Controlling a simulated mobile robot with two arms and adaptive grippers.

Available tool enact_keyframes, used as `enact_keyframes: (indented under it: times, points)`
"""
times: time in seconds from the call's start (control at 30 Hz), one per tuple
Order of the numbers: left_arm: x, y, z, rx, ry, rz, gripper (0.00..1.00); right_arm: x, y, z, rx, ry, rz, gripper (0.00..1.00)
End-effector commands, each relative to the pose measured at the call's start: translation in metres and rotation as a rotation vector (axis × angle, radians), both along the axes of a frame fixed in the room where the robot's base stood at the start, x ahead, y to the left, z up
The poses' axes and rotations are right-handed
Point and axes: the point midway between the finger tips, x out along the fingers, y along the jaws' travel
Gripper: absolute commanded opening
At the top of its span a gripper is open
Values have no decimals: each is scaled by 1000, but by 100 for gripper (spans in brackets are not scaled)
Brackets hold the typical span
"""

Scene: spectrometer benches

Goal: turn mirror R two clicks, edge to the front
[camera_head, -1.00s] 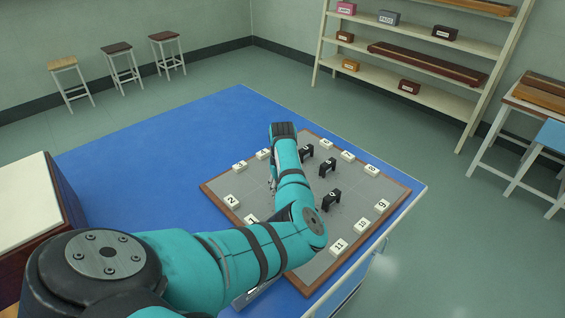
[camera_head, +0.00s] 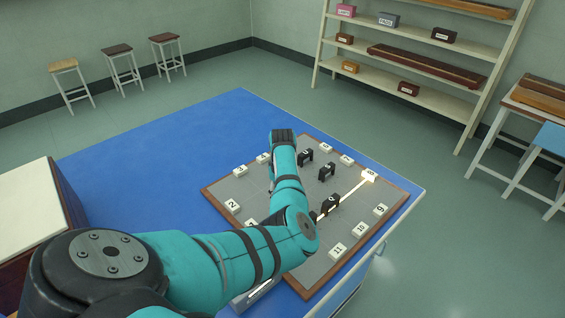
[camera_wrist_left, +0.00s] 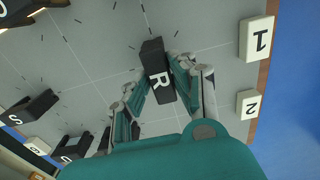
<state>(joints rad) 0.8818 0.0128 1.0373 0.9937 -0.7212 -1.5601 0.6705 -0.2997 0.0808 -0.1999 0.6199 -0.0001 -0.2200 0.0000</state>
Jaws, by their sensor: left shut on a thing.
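Mirror R (camera_wrist_left: 158,72) is a black block with a white R on its top. In the left wrist view it stands on the grey board (camera_wrist_left: 95,75), its long side running nearly up and down the picture, with short tick marks around it. My left gripper (camera_wrist_left: 158,66) is shut on it, one finger on each long side. In the head view my left arm hides mirror R and the gripper. My right gripper is in neither view.
Other black mirrors (camera_head: 326,171) stand on the board. Numbered white tiles line its edges, such as tile 1 (camera_wrist_left: 257,39) and tile 2 (camera_wrist_left: 249,104). A bright beam (camera_head: 350,190) runs to a glowing tile (camera_head: 368,176). The blue table (camera_head: 150,150) is clear to the left.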

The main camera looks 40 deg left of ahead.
Motion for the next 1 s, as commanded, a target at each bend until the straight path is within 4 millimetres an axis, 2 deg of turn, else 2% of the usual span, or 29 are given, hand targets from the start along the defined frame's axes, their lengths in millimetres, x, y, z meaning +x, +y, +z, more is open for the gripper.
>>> enact_keyframes:
  times: [0.27,0.3,0.43,0.47,0.77,0.87,1.0]
  points:
    - [1,2,2,6,-4,0,0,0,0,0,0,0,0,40]
    - [1,2,2,6,-4,0,28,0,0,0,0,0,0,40]
    - [1,2,1,5,-3,0,45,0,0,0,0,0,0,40]
    - [1,1,1,4,-2,0,46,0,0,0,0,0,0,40]
    - [0,1,4,2,-1,-1,46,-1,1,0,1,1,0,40]
    - [1,1,14,4,-3,-1,46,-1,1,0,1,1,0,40]
    - [1,1,41,5,-4,0,46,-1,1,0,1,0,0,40]
